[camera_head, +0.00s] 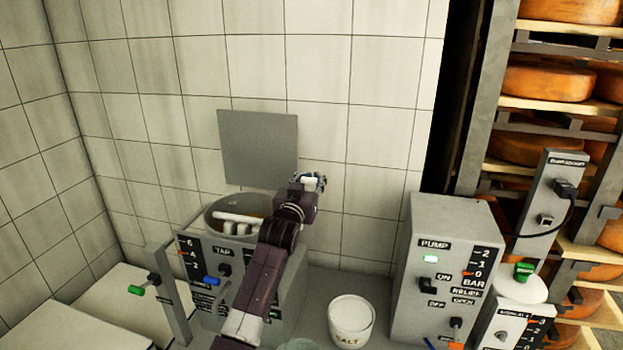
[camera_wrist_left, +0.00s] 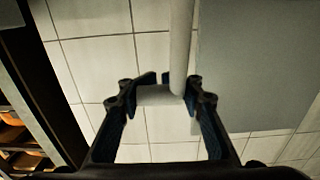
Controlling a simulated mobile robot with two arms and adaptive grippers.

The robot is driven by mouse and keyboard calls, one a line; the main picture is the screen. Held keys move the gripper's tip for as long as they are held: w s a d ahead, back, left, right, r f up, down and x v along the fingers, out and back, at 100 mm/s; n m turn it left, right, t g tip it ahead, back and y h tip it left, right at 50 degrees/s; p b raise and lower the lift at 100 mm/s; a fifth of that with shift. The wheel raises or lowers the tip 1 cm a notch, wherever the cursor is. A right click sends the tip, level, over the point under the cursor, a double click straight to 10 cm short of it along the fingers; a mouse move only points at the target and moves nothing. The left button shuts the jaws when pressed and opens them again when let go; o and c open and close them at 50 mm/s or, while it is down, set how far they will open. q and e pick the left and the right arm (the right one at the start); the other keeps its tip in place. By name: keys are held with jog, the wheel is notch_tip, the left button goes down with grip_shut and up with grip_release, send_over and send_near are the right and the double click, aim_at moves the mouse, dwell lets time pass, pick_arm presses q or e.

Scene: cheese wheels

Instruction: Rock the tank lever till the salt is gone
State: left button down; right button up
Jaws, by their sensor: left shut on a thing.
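The grey tank (camera_head: 207,285) stands against the tiled wall, with a TAP label and a level scale on its front. White bars (camera_head: 240,217) show in its round opening; whether salt lies there I cannot tell. My left gripper (camera_head: 314,182) is above and right of the opening, its arm crossing the tank front. In the left wrist view the gripper (camera_wrist_left: 162,92) is shut on the pale crosspiece of a lever (camera_wrist_left: 180,45), whose bar runs up out of frame. The lever's lower end is hidden. My right gripper is not in view.
A grey panel (camera_head: 258,148) stands upright behind the tank. A white SALT bucket (camera_head: 351,335) stands right of my arm. The PUMP box (camera_head: 410,270) is further right, before cheese racks (camera_head: 548,104). Pale blocks (camera_head: 118,300) fill the lower left.

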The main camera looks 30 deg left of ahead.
pick_arm(q)
jog(key=shift+d+f, duration=0.2)
jog(key=shift+f, duration=0.55)
jog(key=c, duration=2)
grip_release()
jog(key=shift+c, duration=0.2)
jog(key=o, duration=0.5)
jog(key=shift+r, duration=0.1)
jog(key=shift+o, duration=0.7)
jog(key=shift+w, duration=0.1)
jog(key=shift+a+r, duration=0.1)
jog(key=shift+r, duration=0.15)
jog(key=v, duration=1.2)
jog(key=shift+c, duration=0.2)
